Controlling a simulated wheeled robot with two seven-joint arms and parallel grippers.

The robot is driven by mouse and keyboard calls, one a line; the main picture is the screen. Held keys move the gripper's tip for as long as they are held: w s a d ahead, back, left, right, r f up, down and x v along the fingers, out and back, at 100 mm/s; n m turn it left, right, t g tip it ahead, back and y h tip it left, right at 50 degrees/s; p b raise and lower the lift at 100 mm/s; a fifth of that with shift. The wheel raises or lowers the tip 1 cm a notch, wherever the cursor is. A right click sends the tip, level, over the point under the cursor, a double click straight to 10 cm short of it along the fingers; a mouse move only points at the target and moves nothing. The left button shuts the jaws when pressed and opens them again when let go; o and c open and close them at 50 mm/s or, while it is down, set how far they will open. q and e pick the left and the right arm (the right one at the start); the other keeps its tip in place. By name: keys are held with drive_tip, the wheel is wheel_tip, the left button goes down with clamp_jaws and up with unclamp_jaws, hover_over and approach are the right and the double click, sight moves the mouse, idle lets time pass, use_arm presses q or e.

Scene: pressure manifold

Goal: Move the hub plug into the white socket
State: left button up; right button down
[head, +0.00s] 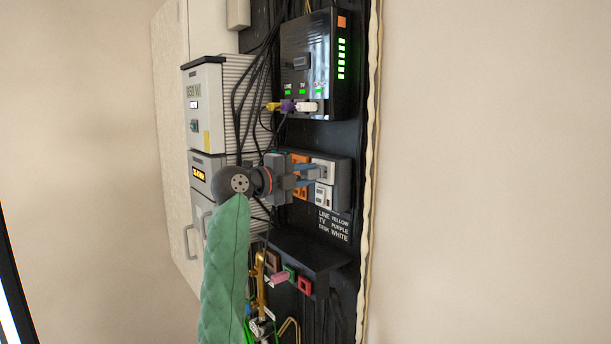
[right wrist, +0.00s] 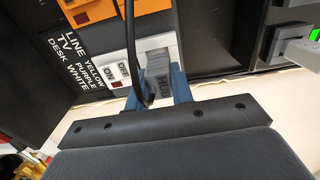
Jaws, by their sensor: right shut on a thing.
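My right gripper (head: 316,173) reaches the dark outlet block (head: 343,190) from the left. Its blue fingers (right wrist: 157,86) are shut on the grey hub plug (right wrist: 159,72), which has lettering on its face. A black cable runs up past the plug in the right wrist view. The white socket (right wrist: 152,44) is directly behind the plug, beside a white ON/OFF switch (right wrist: 116,75). The plug is up against the socket face, but I cannot tell how deep it sits. In the head view the fingers mostly hide the plug. My left gripper is not in view.
A black box (head: 318,60) with green lights and yellow, purple and white plugs hangs above. Orange sockets (head: 299,192) sit left of the white ones. Loose black cables (head: 262,70) hang left. A dark shelf (head: 310,252) with coloured sockets is below.

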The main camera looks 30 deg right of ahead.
drive_tip(key=shift+d, duration=0.65)
idle(0.6)
drive_tip(key=c, duration=1.1)
unclamp_jaws()
drive_tip(key=shift+c, duration=0.2)
